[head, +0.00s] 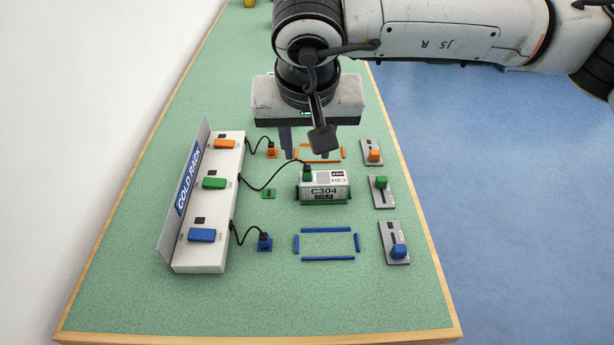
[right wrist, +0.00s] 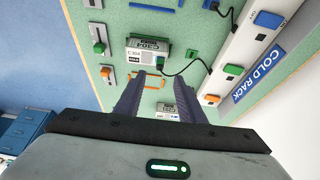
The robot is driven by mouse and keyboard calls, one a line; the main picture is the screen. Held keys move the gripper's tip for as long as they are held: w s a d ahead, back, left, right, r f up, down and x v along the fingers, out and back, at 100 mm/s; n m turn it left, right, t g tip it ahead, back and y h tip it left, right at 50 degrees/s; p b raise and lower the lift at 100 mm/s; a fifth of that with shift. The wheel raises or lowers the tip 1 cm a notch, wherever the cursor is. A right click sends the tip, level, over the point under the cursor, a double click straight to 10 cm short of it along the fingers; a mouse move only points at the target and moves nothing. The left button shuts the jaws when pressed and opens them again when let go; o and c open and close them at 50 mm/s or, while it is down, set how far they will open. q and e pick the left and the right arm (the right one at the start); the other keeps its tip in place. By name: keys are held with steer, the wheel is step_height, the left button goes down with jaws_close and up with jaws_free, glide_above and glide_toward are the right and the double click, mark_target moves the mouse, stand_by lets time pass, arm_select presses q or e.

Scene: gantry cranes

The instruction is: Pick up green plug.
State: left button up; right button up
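The green plug (head: 307,172) sits at the left end of the top of the white container C304 (head: 336,180). Its black cable runs to the cold rack (head: 215,207). My right gripper (head: 297,145) is above the table, behind the container, and partly hidden by my own wrist parts in the head view. In the right wrist view its two fingers (right wrist: 152,76) are apart with nothing held between them. My left gripper is not in view.
An empty green socket (head: 269,194) lies left of the container. Orange (head: 271,150) and blue (head: 265,242) plugs stand beside the rack. Lever units (head: 384,192) line the right side. Another white container (right wrist: 168,109) shows beyond the fingers. Blue bars (head: 328,258) frame a clear patch.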

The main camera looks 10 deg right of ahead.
mark_target(307, 168)
steer(key=x, duration=0.8)
steer(key=shift+w+f, duration=0.1)
steer(key=shift+f, duration=0.15)
jaws_close()
